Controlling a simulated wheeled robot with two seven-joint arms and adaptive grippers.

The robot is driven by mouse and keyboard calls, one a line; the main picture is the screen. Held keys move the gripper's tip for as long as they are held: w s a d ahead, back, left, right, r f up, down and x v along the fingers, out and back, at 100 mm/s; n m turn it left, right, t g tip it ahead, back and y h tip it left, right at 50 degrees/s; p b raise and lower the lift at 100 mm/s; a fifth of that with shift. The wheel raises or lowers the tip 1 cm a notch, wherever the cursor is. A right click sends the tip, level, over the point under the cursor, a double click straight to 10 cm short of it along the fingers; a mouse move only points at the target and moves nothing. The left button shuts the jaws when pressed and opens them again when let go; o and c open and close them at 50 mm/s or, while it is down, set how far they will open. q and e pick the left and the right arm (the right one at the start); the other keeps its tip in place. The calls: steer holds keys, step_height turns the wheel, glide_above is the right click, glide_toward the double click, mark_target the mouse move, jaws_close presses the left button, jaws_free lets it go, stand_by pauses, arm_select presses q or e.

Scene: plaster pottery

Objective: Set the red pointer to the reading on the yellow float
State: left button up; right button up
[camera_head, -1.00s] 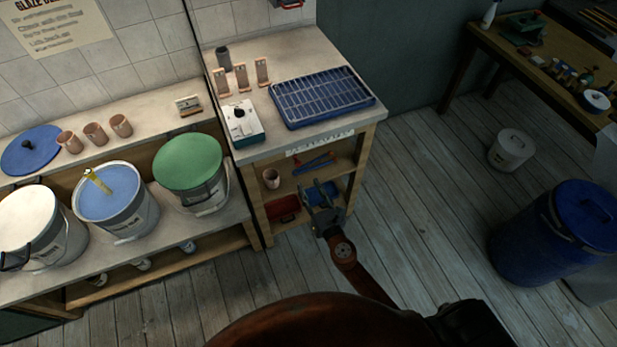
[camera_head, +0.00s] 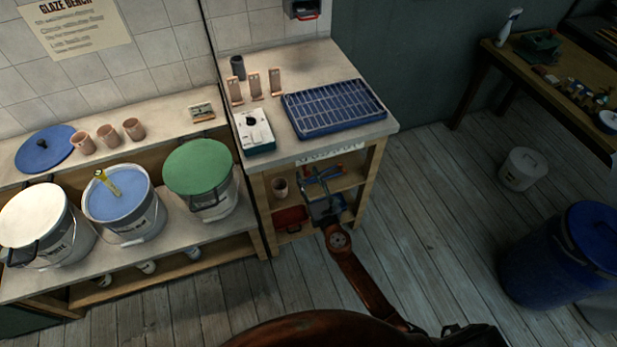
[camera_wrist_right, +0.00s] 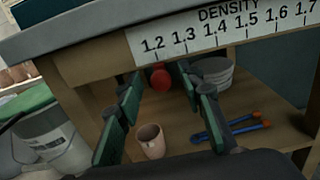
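The yellow float (camera_head: 108,183) stands tilted in the bucket of blue glaze (camera_head: 120,203) in the head view; its reading is too small to make out. The white density scale (camera_wrist_right: 225,30) runs along the bench's front edge, with 1.2 to 1.7 legible in the wrist view; it also shows in the head view (camera_head: 330,154). A round red knob, apparently the pointer (camera_wrist_right: 160,79), shows below the scale near 1.2. My right gripper (camera_wrist_right: 160,82) is open, its green fingers on either side of the knob in this view. Contact cannot be told. My left gripper is not in view.
Below the scale, a shelf holds a clay cup (camera_wrist_right: 151,141) and blue-and-orange tools (camera_wrist_right: 232,127). A blue rack (camera_head: 335,108) and a white device (camera_head: 255,131) sit on the bench top. A green-lidded bucket (camera_head: 200,170) stands left.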

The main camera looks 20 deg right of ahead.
jaws_close()
stand_by(0.6)
